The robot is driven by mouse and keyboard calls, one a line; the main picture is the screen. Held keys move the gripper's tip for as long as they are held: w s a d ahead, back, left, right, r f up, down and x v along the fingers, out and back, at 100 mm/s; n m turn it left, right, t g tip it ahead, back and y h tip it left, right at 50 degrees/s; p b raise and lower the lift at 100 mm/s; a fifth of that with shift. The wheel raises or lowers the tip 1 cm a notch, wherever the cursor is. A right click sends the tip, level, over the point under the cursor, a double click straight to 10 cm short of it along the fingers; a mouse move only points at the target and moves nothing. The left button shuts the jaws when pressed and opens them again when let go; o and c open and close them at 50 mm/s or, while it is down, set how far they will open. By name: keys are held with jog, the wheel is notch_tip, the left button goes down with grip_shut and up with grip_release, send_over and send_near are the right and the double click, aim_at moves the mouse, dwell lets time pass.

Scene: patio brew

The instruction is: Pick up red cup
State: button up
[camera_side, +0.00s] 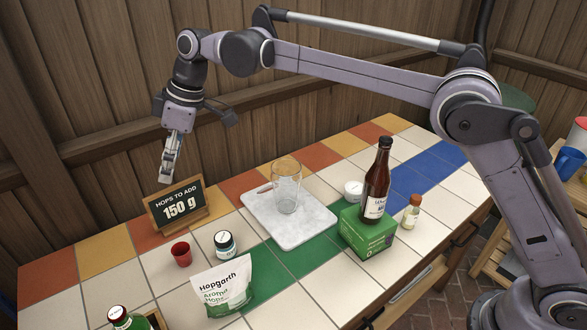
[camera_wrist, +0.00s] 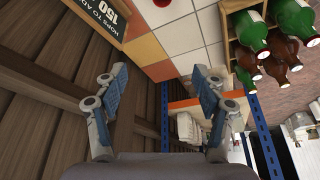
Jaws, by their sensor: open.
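In the wrist view a part of the red cup (camera_wrist: 246,4) shows at the top edge; the rest is cut off.
The sign (camera_side: 177,205) stands behind the cup. A jar (camera_side: 225,244), a hops bag (camera_side: 224,285) and a green bottle (camera_side: 126,318) are near it. A glass (camera_side: 286,186) stands on a white board (camera_side: 306,231). A brown bottle (camera_side: 375,185) stands on a green box (camera_side: 366,237).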

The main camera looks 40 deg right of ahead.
send_near(182, 252)
jog(key=shift+s+a+f, duration=0.2)
jog(key=shift+a+f, duration=0.1)
jog(key=shift+f, duration=0.2)
jog(key=shift+s+a+f, duration=0.2)
jog(key=shift+a+f, duration=0.1)
jog(key=shift+f, duration=0.15)
jog(key=shift+x, duration=3)
jog(key=shift+s+a, duration=0.1)
jog(key=shift+a, duration=0.1)
jog(key=c, duration=1)
